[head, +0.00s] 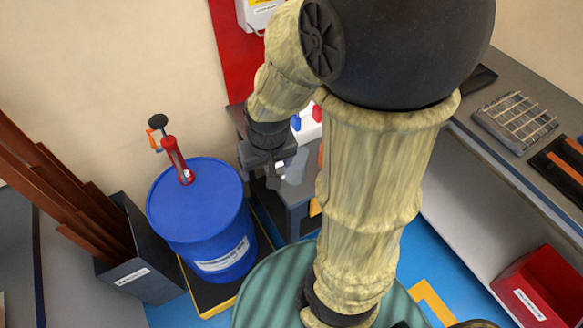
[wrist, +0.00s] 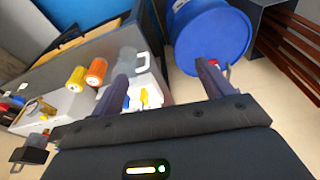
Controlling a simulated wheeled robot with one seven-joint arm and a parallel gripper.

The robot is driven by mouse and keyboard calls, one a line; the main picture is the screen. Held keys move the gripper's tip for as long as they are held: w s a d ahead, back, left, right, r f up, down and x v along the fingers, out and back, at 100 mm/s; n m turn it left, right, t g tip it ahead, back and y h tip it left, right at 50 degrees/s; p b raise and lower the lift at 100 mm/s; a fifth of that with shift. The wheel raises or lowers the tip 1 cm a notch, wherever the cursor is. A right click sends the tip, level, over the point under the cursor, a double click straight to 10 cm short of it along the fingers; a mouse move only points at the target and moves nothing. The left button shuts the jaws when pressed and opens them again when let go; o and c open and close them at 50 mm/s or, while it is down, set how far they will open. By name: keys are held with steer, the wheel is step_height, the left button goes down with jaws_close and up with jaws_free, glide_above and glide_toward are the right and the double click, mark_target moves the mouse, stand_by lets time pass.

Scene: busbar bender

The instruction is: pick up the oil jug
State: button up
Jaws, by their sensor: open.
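My gripper (wrist: 165,60) is open with nothing between its fingers. In the head view my gripper (head: 272,178) hangs over a dark grey cabinet, to the right of a blue drum. In the wrist view a pale container with a handle-like loop (wrist: 143,64) stands by the left finger, which partly covers it. It may be the oil jug, but I cannot tell for sure. An orange container (wrist: 96,72) and a yellow one (wrist: 76,79) stand left of it, apart from my fingers. My arm hides much of the cabinet in the head view.
The blue drum (head: 200,205) with a red hand pump (head: 178,160) stands close to the left of my gripper. A dark bin (head: 150,265) of brown bars is farther left. A grey bench (head: 490,110) and a red bin (head: 540,290) are at right.

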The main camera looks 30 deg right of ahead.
steer(key=shift+o, duration=0.9)
steer(key=w+d+f+m+g, duration=0.1)
steer(key=w+d+m, duration=0.4)
steer(key=w+d, duration=0.1)
steer(key=shift+w+d+f, duration=0.2)
steer(key=shift+w+d, duration=0.05)
steer(key=shift+w, duration=0.25)
steer(key=m+g, duration=0.1)
steer(key=m, duration=0.4)
glide_above(294, 165)
steer(key=w+d, duration=0.2)
steer(key=w, duration=0.1)
step_height(294, 165, down, 2)
steer(key=shift+s+a+p, duration=0.15)
steer(key=shift+p, duration=0.2)
step_height(294, 165, down, 12)
steer(key=p, duration=0.1)
steer(key=shift+p, duration=0.35)
steer(key=shift+a+f, duration=0.1)
steer(key=shift+f, duration=0.1)
steer(key=shift+a+f+p, duration=0.1)
steer(key=shift+f+p, duration=0.75)
steer(key=shift+f, duration=1.65)
